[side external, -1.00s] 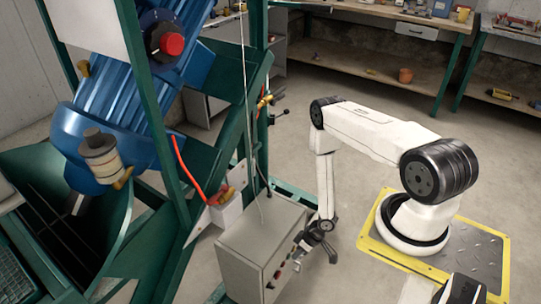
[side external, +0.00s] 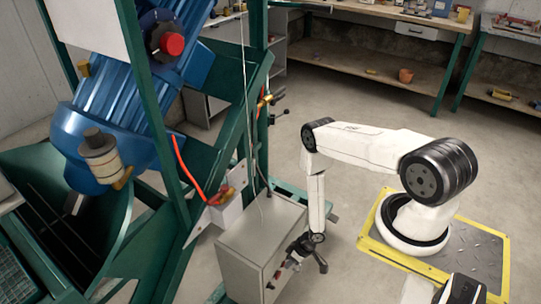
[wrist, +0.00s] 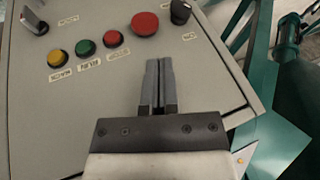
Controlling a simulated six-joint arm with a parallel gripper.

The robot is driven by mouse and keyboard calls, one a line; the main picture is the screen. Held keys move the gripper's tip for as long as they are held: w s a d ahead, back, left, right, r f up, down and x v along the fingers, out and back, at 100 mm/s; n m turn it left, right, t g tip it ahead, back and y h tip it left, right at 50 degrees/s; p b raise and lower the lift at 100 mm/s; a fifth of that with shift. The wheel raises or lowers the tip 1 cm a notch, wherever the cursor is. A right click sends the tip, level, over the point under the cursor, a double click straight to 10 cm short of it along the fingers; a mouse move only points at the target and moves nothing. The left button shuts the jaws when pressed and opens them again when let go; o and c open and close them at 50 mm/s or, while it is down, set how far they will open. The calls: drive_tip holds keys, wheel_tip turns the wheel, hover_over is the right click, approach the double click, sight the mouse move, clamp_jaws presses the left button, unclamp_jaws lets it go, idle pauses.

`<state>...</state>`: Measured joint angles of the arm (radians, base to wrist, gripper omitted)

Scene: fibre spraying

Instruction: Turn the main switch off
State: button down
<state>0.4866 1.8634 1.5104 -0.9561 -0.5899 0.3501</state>
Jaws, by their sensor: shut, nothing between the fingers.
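The grey control box (side external: 255,245) stands on the floor at the foot of the green frame. In the wrist view its front panel (wrist: 75,110) carries a rotary switch with a grey handle (wrist: 35,22) at the upper left and a black knob (wrist: 180,12) at the upper right. The labels are too small to read, so I cannot tell which is the main switch. My gripper (wrist: 158,62) is shut and empty. Its fingertips appear over the panel, below a large red button, apart from both switches. In the side view my gripper (side external: 288,264) is close to the box's front.
Yellow (wrist: 57,58), green (wrist: 85,48) and small red (wrist: 112,39) buttons sit in a row near the large red button (wrist: 144,24). Green frame beams (wrist: 270,90) stand beside the box. Open floor (side external: 355,205) lies between the box and my base.

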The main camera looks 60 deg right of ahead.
sight(271, 287)
drive_tip(key=w+a+f, duration=0.1)
drive_tip(key=a+f, duration=0.4)
drive_tip(key=f, duration=0.1)
drive_tip(key=shift+w, duration=0.25)
idle(0.3)
